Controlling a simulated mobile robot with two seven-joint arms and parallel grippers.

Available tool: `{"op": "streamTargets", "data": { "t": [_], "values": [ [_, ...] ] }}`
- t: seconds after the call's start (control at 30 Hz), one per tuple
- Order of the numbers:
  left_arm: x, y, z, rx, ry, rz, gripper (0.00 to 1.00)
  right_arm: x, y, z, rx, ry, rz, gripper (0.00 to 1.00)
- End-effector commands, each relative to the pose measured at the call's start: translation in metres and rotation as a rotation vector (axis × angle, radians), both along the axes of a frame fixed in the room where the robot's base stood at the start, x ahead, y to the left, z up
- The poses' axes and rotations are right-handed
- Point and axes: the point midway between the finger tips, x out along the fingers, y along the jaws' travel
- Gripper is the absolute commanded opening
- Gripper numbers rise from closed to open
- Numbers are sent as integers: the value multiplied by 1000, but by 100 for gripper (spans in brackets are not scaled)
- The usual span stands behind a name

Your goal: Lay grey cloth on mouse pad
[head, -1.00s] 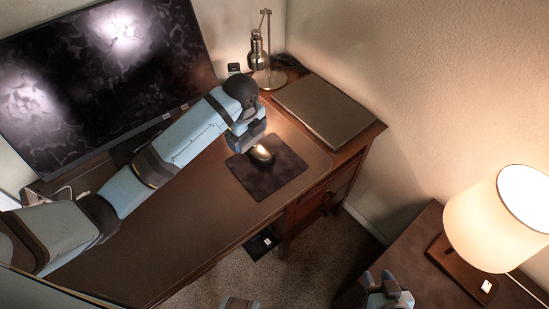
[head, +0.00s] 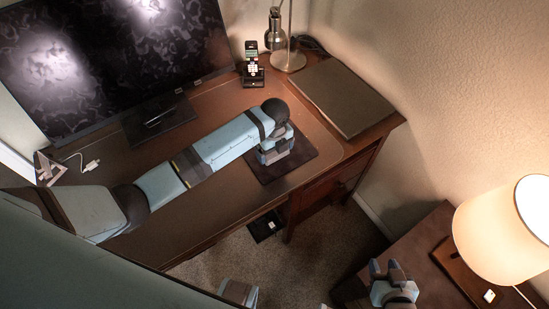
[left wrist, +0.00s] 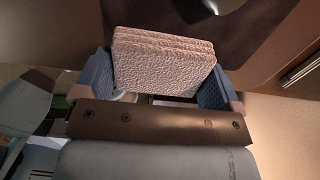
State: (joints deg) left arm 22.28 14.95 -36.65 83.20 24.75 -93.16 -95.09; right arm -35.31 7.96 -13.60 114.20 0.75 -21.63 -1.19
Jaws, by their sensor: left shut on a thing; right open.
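The dark mouse pad (head: 283,172) lies on the desk, partly covered by my left arm and gripper in the head view. My left gripper (head: 277,152) is over the pad. In the left wrist view it is shut on the folded, textured cloth (left wrist: 163,68), which looks pinkish-beige under the warm light. The cloth is hidden in the head view, so I cannot tell whether it touches the pad. My right gripper (head: 388,268) is open and empty, low in the head view, away from the desk.
A metal desk lamp (head: 287,58) and a docked phone (head: 252,65) stand behind. The monitor (head: 110,65) is at left. A lit lamp (head: 500,230) stands on a side table. The front of the desk is fairly clear.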

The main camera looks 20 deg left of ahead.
Motion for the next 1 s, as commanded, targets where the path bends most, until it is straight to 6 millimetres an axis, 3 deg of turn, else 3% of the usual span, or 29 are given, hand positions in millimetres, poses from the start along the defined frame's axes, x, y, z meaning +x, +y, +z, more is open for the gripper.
{"op": "streamTargets", "data": {
  "t": [0.5, 0.87, 0.9, 1.0],
  "values": [
    [0, 0, -55, 1, 1, 1, 71, 2, -2, -1, -2, -3, -3, 40],
    [0, 0, -59, 0, -1, 0, 71, 2, -2, -1, -2, -4, -3, 40],
    [0, 0, -59, 0, -1, 0, 96, 2, -2, -1, -2, -4, -3, 40],
    [0, 0, -58, 0, -1, 0, 100, 2, -2, -1, -2, -4, -3, 40]
  ]
}}
